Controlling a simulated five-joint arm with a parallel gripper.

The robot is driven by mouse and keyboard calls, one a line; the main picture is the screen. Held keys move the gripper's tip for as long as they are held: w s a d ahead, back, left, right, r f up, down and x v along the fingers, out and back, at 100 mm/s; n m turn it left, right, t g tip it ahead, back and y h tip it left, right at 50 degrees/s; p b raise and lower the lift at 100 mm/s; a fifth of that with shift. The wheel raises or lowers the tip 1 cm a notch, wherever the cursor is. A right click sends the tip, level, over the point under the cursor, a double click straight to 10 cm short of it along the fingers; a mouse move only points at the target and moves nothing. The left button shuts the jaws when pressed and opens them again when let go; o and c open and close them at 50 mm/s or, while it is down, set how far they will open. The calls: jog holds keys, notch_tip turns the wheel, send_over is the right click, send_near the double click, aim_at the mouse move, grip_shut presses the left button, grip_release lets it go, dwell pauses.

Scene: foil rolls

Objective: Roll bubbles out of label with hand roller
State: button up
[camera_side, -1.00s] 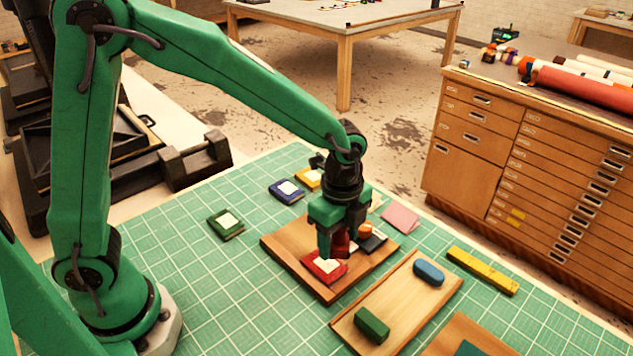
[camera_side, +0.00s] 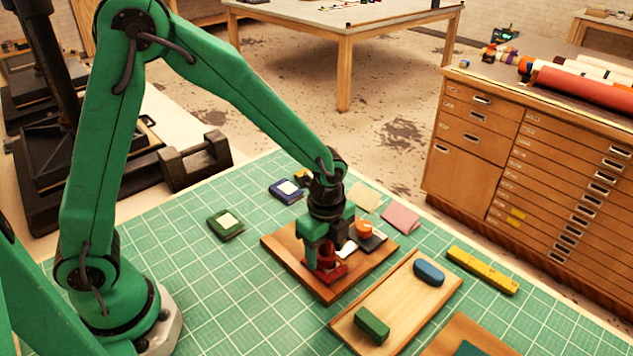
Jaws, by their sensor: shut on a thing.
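My gripper (camera_side: 325,262) points down over the wooden board (camera_side: 290,262) and is shut on a dark red thing (camera_side: 327,256), which looks like the hand roller's handle. The fingers hide most of it, and I cannot make out its roller. A red block (camera_side: 331,276) lies on the board right under the gripper. Its pale label, clear a second ago, is now mostly covered. The held thing is at or just above the block; I cannot tell whether they touch. A white piece (camera_side: 348,249) shows just right of the fingers.
A black block (camera_side: 372,243) and an orange piece (camera_side: 364,228) are close right of my gripper. A tray (camera_side: 400,297) holds green and blue blocks. Green (camera_side: 226,224) and blue (camera_side: 287,190) label blocks, a pink pad (camera_side: 401,217) and a yellow bar (camera_side: 482,270) lie around.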

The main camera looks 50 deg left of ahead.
aim_at(335, 270)
jog(key=shift+a, duration=1.15)
jog(key=shift+d, duration=2.65)
jog(key=r, duration=0.2)
jog(key=shift+d+r, duration=0.3)
jog(key=shift+r, duration=2.8)
